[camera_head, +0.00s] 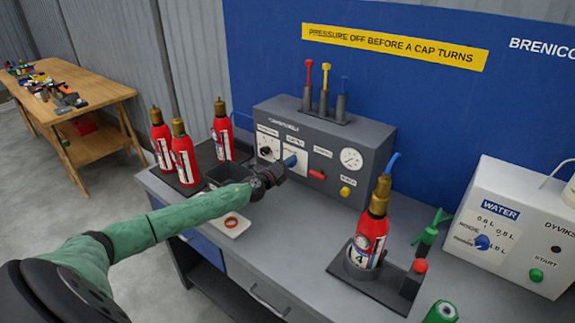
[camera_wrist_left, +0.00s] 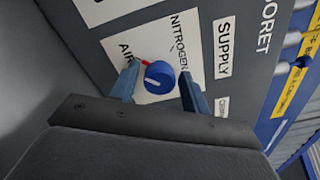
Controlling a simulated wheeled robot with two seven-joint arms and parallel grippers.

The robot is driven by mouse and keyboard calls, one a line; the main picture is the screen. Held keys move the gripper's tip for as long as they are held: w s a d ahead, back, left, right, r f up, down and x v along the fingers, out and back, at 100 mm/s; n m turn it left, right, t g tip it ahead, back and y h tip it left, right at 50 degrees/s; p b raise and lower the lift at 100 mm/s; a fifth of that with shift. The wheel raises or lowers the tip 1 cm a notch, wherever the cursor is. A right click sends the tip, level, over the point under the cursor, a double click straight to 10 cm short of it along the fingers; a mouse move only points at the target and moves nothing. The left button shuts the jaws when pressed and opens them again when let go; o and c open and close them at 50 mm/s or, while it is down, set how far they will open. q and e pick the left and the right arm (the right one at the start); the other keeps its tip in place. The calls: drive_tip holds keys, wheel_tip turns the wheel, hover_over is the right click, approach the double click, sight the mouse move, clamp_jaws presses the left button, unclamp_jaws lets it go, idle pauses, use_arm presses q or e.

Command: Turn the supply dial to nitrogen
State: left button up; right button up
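The supply dial is a round blue knob (camera_wrist_left: 160,77) with a white line on its face. It sits on a white plate marked AIR and NITROGEN, under a SUPPLY label, in the left wrist view. A red mark shows at its edge on the AIR side. My left gripper (camera_wrist_left: 159,88) is open, with one blue-grey finger on each side of the knob. Narrow gaps seem to show; contact is not clear. In the head view my left gripper (camera_head: 278,170) is at the front of the grey console (camera_head: 335,135) and partly covers the dial area. My right gripper is not in view.
Beside the dial on the console are a black knob (camera_head: 266,152), a gauge (camera_head: 351,158), a red handle (camera_head: 317,174) and a yellow button (camera_head: 346,192). Red extinguishers (camera_head: 184,160) stand at left; another (camera_head: 369,238) stands in a holder at front right. A white dish (camera_head: 233,228) lies below my arm.

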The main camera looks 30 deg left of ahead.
use_arm(q)
drive_tip(key=c, duration=0.7)
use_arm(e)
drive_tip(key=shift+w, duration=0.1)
use_arm(q)
drive_tip(key=shift+m, duration=0.5)
drive_tip(key=shift+d+r+m+p, duration=0.15)
drive_tip(key=shift+m+p, duration=0.75)
drive_tip(key=shift+m, duration=3.4)
drive_tip(key=shift+d+f+m+p, duration=0.15)
drive_tip(key=shift+m+p, duration=0.75)
drive_tip(key=shift+m, duration=3.4)
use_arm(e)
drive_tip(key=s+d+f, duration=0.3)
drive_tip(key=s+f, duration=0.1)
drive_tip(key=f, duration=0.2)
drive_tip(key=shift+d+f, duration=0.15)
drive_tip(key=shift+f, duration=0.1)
use_arm(q)
drive_tip(key=shift+r, duration=0.1)
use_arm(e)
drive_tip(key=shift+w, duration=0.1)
